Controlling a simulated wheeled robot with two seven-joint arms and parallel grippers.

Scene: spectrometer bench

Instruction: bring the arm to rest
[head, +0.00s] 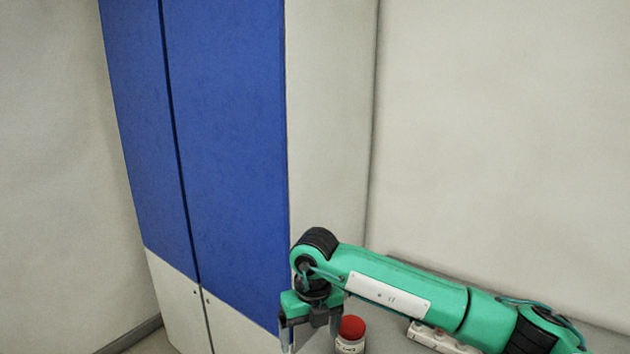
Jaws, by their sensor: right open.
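My right arm, green with black joints, comes in from the lower right and reaches toward the middle of the view. Its gripper (311,335) points down at the bottom edge, open, with its fingertips partly cut off by the frame. A small white jar with a red lid (351,328) stands just right of the gripper, apart from it in the picture. The jar carries a label too small to read. My left gripper is not in view.
A tall cabinet with blue upper doors (225,150) and white lower doors stands at the left. A white power strip (436,338) lies behind and below my arm. Pale walls (500,130) close off the back. The space above the arm is clear.

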